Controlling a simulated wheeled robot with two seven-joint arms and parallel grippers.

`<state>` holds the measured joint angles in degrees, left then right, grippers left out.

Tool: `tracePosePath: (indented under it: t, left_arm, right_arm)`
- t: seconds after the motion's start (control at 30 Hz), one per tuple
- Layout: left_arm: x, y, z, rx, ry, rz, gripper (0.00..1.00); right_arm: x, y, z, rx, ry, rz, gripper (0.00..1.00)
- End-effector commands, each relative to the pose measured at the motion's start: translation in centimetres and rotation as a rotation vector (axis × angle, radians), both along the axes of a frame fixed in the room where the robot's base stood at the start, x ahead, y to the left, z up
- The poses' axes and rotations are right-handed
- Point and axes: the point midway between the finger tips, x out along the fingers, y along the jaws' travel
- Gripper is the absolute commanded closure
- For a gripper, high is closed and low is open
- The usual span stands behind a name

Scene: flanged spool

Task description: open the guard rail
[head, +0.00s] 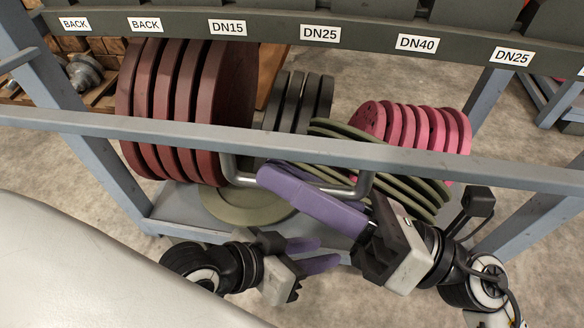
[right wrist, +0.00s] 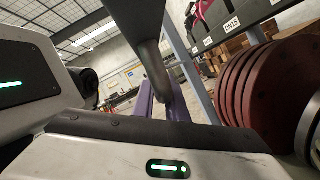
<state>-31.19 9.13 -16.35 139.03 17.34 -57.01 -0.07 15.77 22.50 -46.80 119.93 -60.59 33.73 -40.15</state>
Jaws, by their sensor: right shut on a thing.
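The guard rail (head: 60,122) is a long blue-grey bar across the front of the rack. A bent metal handle (head: 228,168) hangs on its near side. My right gripper (head: 268,176), with purple fingers, reaches in from the right and is shut on the handle just below the rail. In the right wrist view, the round handle bar (right wrist: 152,62) runs down to the purple fingers, partly hidden by them. My left gripper (head: 328,254) comes in from the left, lower down. Its two purple fingers are apart with nothing between them, clear of the handle.
Behind the rail stand dark red discs (head: 185,85), grey discs (head: 298,100), leaning olive discs (head: 415,190) and pink discs (head: 425,125). An olive disc (head: 245,207) lies flat on the shelf. A labelled beam (head: 270,28) runs above. Rack posts (head: 85,130) stand at both sides.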

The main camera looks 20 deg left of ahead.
Motion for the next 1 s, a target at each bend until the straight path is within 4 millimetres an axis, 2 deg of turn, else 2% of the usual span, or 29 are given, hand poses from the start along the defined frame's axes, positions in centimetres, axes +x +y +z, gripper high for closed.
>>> tracePosePath:
  t: [0.27,0.3,0.4,0.63,0.73,1.0]
  left_arm:
    - [0.0,0.0,0.2,-0.002,-0.003,0.000,0.69]
    - [0.0,0.0,0.2,-0.001,-0.003,0.000,0.69]
    - [0.0,0.0,0.2,-0.001,-0.003,0.000,0.69]
    - [0.0,0.0,0.2,-0.001,-0.002,-0.001,0.69]
    - [0.0,0.0,0.1,-0.001,-0.002,-0.001,0.69]
    - [0.0,-0.1,0.2,-0.008,-0.006,-0.001,0.69]
  right_arm:
    - [-0.5,0.0,0.1,0.002,0.002,0.016,1.00]
    - [-0.5,0.0,0.1,0.002,0.002,0.016,0.83]
    - [-0.5,0.0,0.1,0.003,0.002,0.014,0.69]
    - [-0.2,-0.1,0.1,0.003,0.001,0.007,0.69]
    - [-0.1,-0.8,-0.2,0.001,0.002,0.005,0.69]
    - [0.0,-5.6,-1.9,-0.002,0.004,0.009,0.69]
